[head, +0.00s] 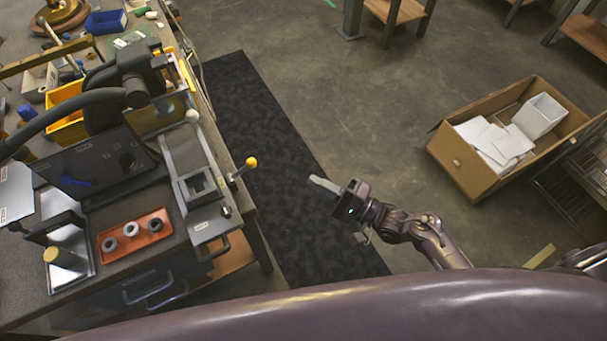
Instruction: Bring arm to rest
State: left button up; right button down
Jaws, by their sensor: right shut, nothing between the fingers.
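My right arm comes in from the lower right. My right gripper (323,184) is shut and empty, held over the dark floor mat (255,110), to the right of the workbench and apart from it. Its fingers point to the upper left. My left gripper and left arm are not in view. On the bench, an orange tray (150,242) holds several small ring-shaped parts. No part touches my right gripper.
The workbench (25,300) with a machine (95,168) fills the left; a lever with a yellow knob (251,162) sticks out from its right edge. An open cardboard box (470,182) with white pieces stands at the right beside a dark rack (565,190). Concrete floor between is clear.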

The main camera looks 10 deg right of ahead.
jog(key=shift+s+d, duration=0.4)
jog(key=shift+d, duration=0.1)
jog(key=shift+f, duration=0.1)
jog(key=s+d+f+n+g+h, duration=0.1)
jog(key=s+d+f+n+h, duration=0.15)
jog(key=f, duration=0.65)
jog(key=s+d+f+n+g+h, duration=0.15)
jog(key=f+h, duration=0.25)
jog(key=f, duration=0.4)
jog(key=s+d+f+n+g+h, duration=0.1)
jog(key=s+d+f+h, duration=0.15)
jog(key=f, duration=0.65)
jog(key=s+d+f+n+g+h, duration=0.1)
jog(key=s+f+n+g+h, duration=0.1)
jog(key=s+f, duration=0.3)
jog(key=s+d+f+n+g+h, duration=0.2)
jog(key=s+f, duration=0.3)
jog(key=s, duration=0.6)
jog(key=s+d+f+n+g+h, duration=0.1)
jog(key=s+f+n+g+h, duration=0.1)
jog(key=s+f, duration=0.4)
jog(key=s+n+g, duration=0.1)
jog(key=s+g, duration=0.1)
jog(key=shift+s+d+n, duration=0.4)
